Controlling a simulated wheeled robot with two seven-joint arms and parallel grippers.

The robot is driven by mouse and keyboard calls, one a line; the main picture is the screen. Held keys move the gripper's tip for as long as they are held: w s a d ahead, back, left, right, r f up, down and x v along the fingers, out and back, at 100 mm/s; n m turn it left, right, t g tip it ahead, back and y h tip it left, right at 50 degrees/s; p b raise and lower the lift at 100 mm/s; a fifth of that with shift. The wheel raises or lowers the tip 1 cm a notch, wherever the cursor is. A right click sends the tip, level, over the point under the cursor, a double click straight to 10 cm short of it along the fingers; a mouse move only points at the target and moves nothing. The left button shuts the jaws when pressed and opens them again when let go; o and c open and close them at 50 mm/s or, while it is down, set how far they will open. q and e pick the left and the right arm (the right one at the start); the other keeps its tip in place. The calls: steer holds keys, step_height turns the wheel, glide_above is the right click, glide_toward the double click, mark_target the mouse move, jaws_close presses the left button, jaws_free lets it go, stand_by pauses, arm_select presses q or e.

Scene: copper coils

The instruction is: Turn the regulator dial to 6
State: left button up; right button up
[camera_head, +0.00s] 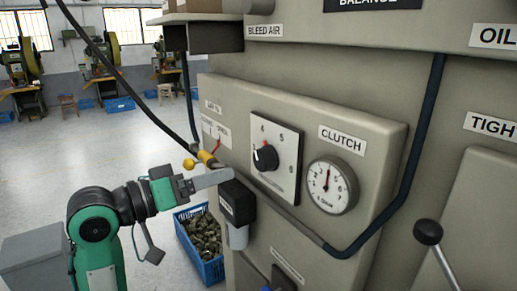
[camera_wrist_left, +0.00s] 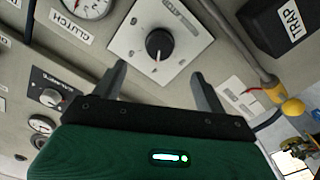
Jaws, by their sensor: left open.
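The regulator dial is a black round knob (camera_head: 265,158) on a pale square plate (camera_head: 290,158) with numbers around it; I can read 4 and 5 near the top. My left gripper (camera_wrist_left: 160,82) is open and empty, apart from the knob. In the head view it (camera_head: 212,180) is left of and below the dial. My right gripper is not in view.
A CLUTCH gauge (camera_head: 331,186) sits right of the dial. A black box (camera_head: 237,201) juts out below it, close to my left gripper. A yellow-handled valve (camera_head: 205,157) is at the panel's left edge. A black-ball lever (camera_head: 428,232) stands at right. A blue crate (camera_head: 211,268) is on the floor.

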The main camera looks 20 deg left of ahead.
mark_target(259, 163)
arm_select(q)
steer(key=p+x, duration=0.1)
steer(key=x, duration=0.8)
steer(key=shift+w+d, duration=0.25)
steer(key=shift+w, duration=0.05)
steer(key=shift+w+d, duration=0.4)
steer(key=shift+w, duration=0.15)
steer(key=c, duration=0.9)
steer(key=shift+c, duration=0.2)
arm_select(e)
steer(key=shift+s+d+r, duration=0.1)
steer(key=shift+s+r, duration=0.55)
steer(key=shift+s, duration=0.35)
